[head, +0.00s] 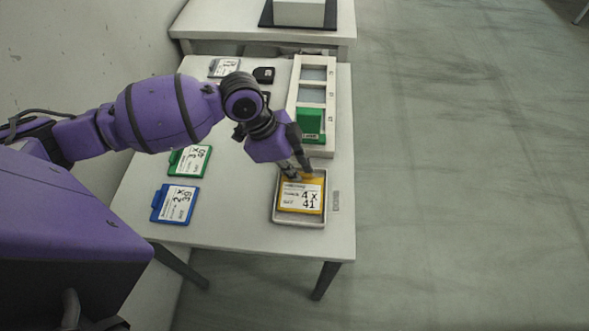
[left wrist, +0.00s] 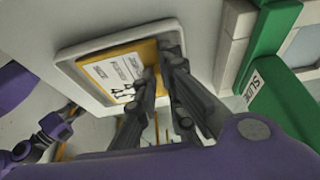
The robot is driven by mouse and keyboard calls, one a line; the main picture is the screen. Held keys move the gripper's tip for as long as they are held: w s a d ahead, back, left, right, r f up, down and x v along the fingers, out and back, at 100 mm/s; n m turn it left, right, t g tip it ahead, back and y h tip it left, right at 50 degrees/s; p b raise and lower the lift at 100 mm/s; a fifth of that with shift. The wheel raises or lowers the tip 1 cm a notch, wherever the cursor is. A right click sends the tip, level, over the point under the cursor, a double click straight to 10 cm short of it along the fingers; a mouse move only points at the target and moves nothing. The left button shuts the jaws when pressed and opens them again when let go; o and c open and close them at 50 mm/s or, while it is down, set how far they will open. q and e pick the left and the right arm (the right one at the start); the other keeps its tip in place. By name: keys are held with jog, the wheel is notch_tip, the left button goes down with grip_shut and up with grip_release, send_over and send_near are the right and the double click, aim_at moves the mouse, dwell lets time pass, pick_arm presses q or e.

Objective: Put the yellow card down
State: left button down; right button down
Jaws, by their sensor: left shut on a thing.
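The yellow card (head: 302,196) has a white label with black writing. In the head view it is in or just over the pale shallow tray (head: 298,223) at the table's front right; whether it touches the tray floor I cannot tell. My left gripper (head: 297,174) is shut on the card's far edge. In the left wrist view the gripper fingers (left wrist: 165,65) pinch the yellow card (left wrist: 125,75), with the tray rim (left wrist: 100,42) around it. My right gripper is not in view.
A green card (head: 190,160) and a blue card (head: 174,203) lie on the table's left. A white rack (head: 318,150) holding a green block (head: 311,123) stands behind the tray. A grey-white card (head: 223,67) and black items lie at the back.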

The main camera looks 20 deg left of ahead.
pick_arm(q)
jog(key=shift+f, duration=0.45)
jog(key=c, duration=2.2)
grip_release()
jog(key=shift+o, duration=0.2)
jog(key=v, duration=1.2)
jog(key=shift+r+p, duration=0.15)
jog(key=shift+p, duration=0.3)
